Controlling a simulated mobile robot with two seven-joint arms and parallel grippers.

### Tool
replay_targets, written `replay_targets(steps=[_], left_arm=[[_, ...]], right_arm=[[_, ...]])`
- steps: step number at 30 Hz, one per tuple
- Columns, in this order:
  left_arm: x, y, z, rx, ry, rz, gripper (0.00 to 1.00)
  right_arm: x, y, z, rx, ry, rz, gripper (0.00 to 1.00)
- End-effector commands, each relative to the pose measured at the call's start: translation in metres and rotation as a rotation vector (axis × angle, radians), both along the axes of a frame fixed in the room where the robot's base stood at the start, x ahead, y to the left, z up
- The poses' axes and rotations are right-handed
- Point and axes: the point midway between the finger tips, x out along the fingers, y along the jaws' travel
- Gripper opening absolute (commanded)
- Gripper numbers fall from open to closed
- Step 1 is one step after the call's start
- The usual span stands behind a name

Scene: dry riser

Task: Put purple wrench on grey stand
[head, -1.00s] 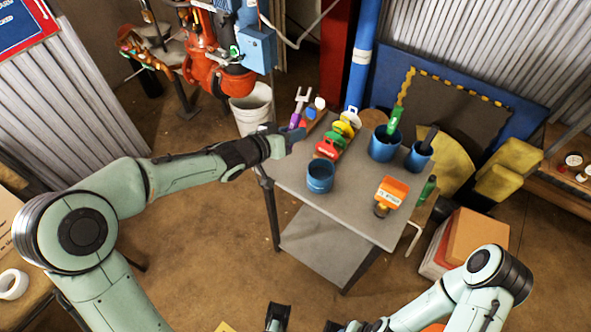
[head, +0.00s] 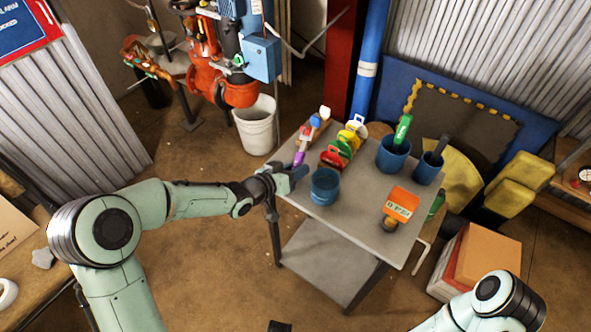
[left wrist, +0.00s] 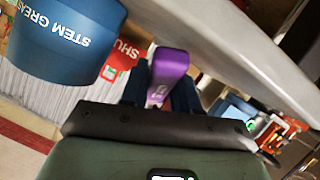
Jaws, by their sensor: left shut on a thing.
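The purple wrench (left wrist: 169,75) shows as a purple handle between my left fingers in the left wrist view. My left gripper (head: 292,176) is shut on it at the left edge of the grey-topped table (head: 350,212). In the head view only a short purple piece (head: 299,158) shows past the fingers; the wrench's far end cannot be made out clearly. A stand with a grey post (head: 187,105) is at the back left; I cannot tell whether this or the table is the grey stand. A dark piece (head: 280,326) at the bottom edge may be part of my right gripper.
A blue pot (head: 325,187) stands close to my left gripper; its STEM GREASE label shows in the wrist view. Red, green and yellow tags (head: 345,143), two more blue pots (head: 393,155) and an orange-labelled item (head: 401,205) share the table. A white bucket (head: 256,128) stands behind.

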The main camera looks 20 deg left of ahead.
Motion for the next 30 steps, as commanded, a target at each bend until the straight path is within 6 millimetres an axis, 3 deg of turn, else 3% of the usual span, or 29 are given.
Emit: replay_targets(steps=[5,6,7,8,19,30], left_arm=[[0.000,0.000,-0.004,0.000,-0.001,0.000,0.00],[0.000,0.000,-0.004,0.000,0.000,0.000,0.43],[0.000,0.000,-0.003,0.000,0.000,0.000,0.53],[0.000,0.000,-0.003,0.000,0.000,0.000,0.55],[-0.002,0.002,0.003,0.000,-0.001,0.001,0.55],[-0.061,0.035,0.029,0.004,-0.001,0.004,0.55]], right_arm=[[0.001,0.000,-0.003,0.000,-0.002,-0.001,0.43],[0.001,0.000,-0.002,0.000,-0.002,-0.001,0.43],[0.001,0.000,-0.002,0.000,-0.002,-0.001,0.43],[0.001,0.000,-0.002,0.000,-0.002,-0.001,0.43],[0.000,0.000,0.001,0.001,0.002,0.001,0.43],[-0.006,0.000,0.016,0.004,0.025,0.006,0.43]])
